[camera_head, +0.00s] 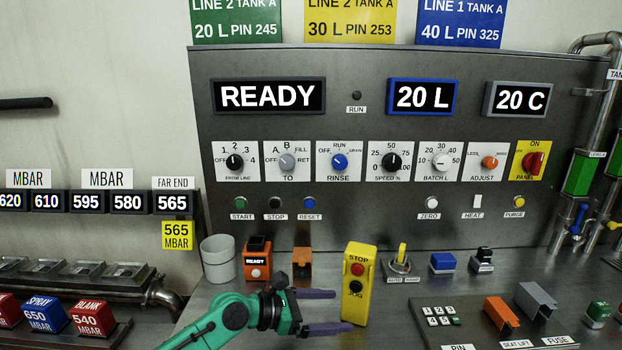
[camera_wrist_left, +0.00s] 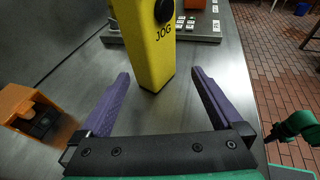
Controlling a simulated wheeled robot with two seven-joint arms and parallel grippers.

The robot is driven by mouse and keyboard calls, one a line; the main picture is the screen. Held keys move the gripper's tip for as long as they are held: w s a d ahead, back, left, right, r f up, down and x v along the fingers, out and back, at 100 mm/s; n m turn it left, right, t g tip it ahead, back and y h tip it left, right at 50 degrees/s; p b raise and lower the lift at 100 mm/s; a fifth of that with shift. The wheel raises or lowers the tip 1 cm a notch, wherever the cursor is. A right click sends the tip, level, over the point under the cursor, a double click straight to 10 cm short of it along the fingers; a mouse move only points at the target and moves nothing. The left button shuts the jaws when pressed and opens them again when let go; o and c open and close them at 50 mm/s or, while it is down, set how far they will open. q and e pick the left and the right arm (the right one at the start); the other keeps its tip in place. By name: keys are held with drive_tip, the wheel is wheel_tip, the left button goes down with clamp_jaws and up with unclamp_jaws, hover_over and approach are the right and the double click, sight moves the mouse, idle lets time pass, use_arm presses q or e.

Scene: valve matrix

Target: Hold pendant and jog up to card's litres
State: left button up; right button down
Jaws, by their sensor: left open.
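The yellow pendant (camera_head: 356,303) stands upright on the bench, with a red STOP button (camera_head: 358,269) above a black JOG button (camera_head: 355,287). My left gripper (camera_head: 345,310) is open low beside it, fingers pointing right. In the left wrist view the pendant (camera_wrist_left: 148,50) stands at the mouth between the purple fingertips (camera_wrist_left: 160,77), with a gap on each side. The cards are green with 20 L (camera_head: 236,20), yellow with 30 L (camera_head: 350,20) and blue with 40 L (camera_head: 460,22). The litre display (camera_head: 423,97) reads 20 L. A green arm, seemingly my right, shows in the left wrist view; its jaws are unclear.
The status display (camera_head: 268,96) reads READY. A grey cup (camera_head: 219,258), an orange READY unit (camera_head: 257,262) and an orange block (camera_head: 302,263) stand behind my left gripper. A switch (camera_head: 401,262) and a keypad plate (camera_head: 450,315) lie right of the pendant.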

sight(343, 308)
use_arm(q)
drive_tip(key=x, duration=0.2)
drive_tip(key=p+x, duration=0.1)
drive_tip(key=x, duration=0.1)
drive_tip(key=shift+w+d+f, duration=0.1)
drive_tip(key=shift+w+f, duration=0.05)
drive_tip(key=shift+w, duration=0.25)
drive_tip(key=shift+d, duration=0.25)
drive_tip(key=shift+d+f, duration=0.1)
drive_tip(key=c, duration=0.7)
use_arm(e)
drive_tip(key=shift+w+r, duration=0.2)
drive_tip(key=shift+w, duration=0.35)
drive_tip(key=shift+w+r, duration=0.15)
drive_tip(key=shift+w, duration=0.4)
idle(0.5)
